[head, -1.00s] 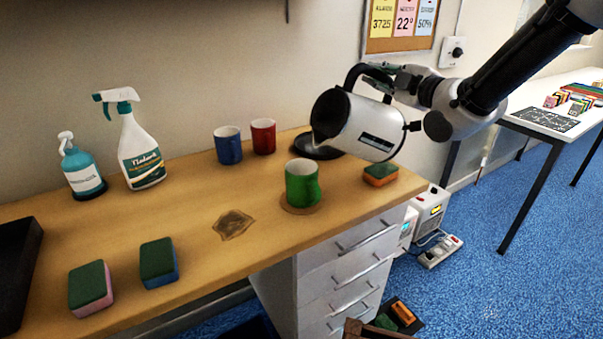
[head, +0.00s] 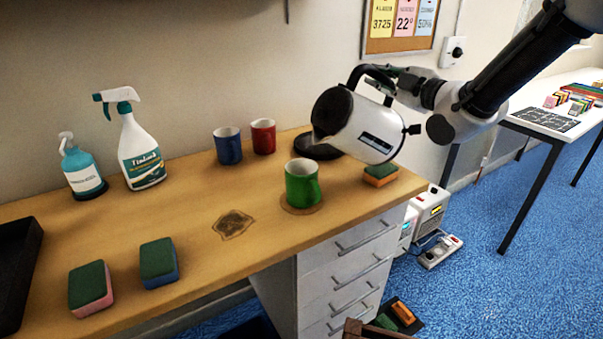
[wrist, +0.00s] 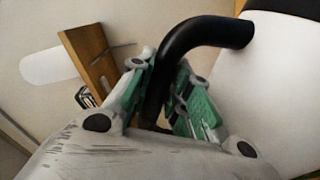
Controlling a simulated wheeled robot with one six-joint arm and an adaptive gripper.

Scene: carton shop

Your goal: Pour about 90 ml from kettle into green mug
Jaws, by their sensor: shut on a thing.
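The white kettle (head: 368,131) with black lid and handle is tilted in the air, its spout end down to the left, above and a little right of the green mug. The green mug (head: 302,187) stands upright on a round brown coaster (head: 300,209). My gripper (head: 384,76) is shut on the kettle's black handle, which also shows between the green-padded fingers in the wrist view (wrist: 165,85). No stream of liquid can be made out. The mug's contents cannot be seen.
A blue mug (head: 228,146) and a red mug (head: 263,136) stand behind, near a black round base (head: 318,151). An orange-green sponge (head: 381,175) lies to the right. A brown stain (head: 233,224) marks the desk.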

